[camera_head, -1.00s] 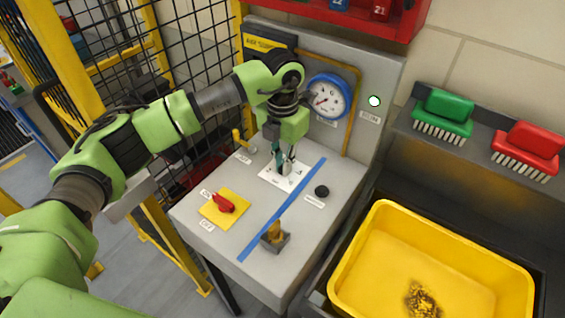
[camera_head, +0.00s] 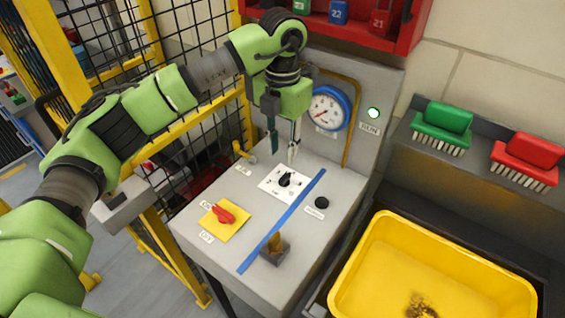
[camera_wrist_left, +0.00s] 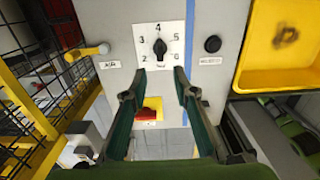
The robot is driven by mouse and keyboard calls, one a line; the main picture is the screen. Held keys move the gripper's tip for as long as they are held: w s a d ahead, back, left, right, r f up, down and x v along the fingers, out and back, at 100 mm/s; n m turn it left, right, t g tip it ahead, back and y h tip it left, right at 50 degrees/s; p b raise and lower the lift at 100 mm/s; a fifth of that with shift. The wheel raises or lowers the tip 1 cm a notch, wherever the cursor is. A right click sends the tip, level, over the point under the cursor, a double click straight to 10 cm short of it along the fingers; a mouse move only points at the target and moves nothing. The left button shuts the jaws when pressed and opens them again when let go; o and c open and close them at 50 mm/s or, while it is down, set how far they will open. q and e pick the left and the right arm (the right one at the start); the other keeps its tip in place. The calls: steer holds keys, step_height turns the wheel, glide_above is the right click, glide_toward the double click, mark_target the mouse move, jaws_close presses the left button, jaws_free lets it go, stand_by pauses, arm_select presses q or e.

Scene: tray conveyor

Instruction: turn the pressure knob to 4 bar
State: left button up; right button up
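The black pressure knob (camera_head: 285,180) sits on a white dial plate (camera_head: 271,190) on the grey console. In the left wrist view the knob (camera_wrist_left: 160,47) stands in the middle of the numbers 2 to 6, its long axis roughly upright, in line with the 4; which end is the pointer is too small to tell. My left gripper (camera_head: 282,150) hangs above the knob, apart from it, with its two fingers spread and nothing between them. The blue-rimmed pressure gauge (camera_head: 326,108) is on the back panel; its reading is too small to tell. My right gripper is not in view.
A red switch (camera_head: 223,215) on a yellow plate, a black button (camera_head: 321,202) and a brass part in a grey holder (camera_head: 275,247) are around the dial. A green lamp (camera_head: 373,113) glows. A yellow bin (camera_head: 360,262) stands at right; a mesh fence is at left.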

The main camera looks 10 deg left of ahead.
arm_select(q)
steer(key=shift+r, duration=1.45)
steer(key=shift+r, duration=0.1)
